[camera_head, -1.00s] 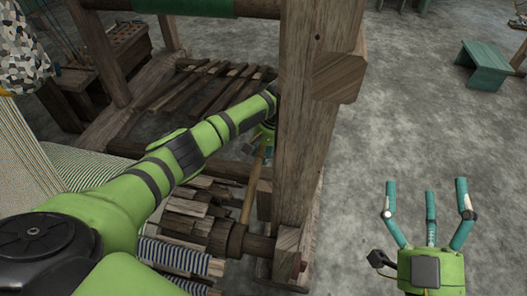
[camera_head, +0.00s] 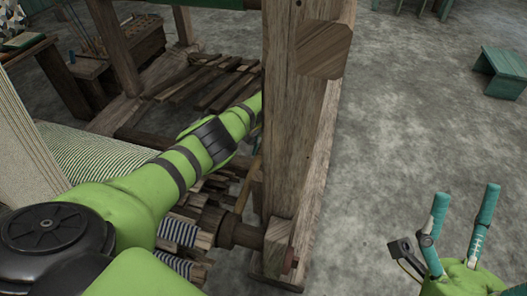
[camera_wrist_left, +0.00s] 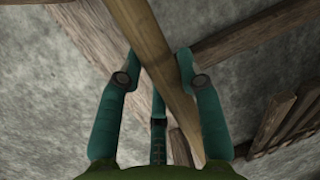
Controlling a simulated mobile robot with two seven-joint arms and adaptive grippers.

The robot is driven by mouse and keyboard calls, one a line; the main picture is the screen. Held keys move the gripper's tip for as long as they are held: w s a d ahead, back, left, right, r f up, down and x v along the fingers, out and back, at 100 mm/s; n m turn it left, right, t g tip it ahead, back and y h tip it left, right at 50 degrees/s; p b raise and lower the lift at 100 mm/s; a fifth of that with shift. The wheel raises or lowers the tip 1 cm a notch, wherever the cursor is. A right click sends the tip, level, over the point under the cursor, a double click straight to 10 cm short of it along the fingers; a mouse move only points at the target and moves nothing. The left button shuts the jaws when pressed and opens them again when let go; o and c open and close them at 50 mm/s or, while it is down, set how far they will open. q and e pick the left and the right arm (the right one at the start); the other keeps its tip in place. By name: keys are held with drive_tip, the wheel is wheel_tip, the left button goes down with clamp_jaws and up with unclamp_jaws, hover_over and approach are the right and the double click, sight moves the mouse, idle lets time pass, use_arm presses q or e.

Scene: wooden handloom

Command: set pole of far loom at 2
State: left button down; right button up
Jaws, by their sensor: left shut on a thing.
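The pole (camera_wrist_left: 145,32) is a light brown wooden bar crossing the left wrist view from top to bottom. My left gripper (camera_wrist_left: 159,62) has its teal fingers closed around it, with fingertips on both sides. In the head view, my left arm reaches into the loom and its hand is hidden behind the upright post (camera_head: 289,140). A thin yellowish length of the pole (camera_head: 245,184) shows below the forearm, slanting down to the roller (camera_head: 240,233). My right gripper (camera_head: 463,198) is open and empty at the lower right. I see no number marks.
Striped cloth (camera_head: 95,150) lies left of my arm. Wooden slats (camera_head: 205,80) lie beyond it inside the loom frame. A teal stool (camera_head: 502,70) stands at the far right. The grey floor right of the post is clear.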

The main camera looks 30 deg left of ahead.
use_arm(q)
drive_tip(key=c, duration=0.8)
unclamp_jaws()
drive_tip(key=shift+w+a+r, duration=0.1)
drive_tip(key=shift+r, duration=0.15)
drive_tip(key=shift+f, duration=0.1)
drive_tip(key=v, duration=1.2)
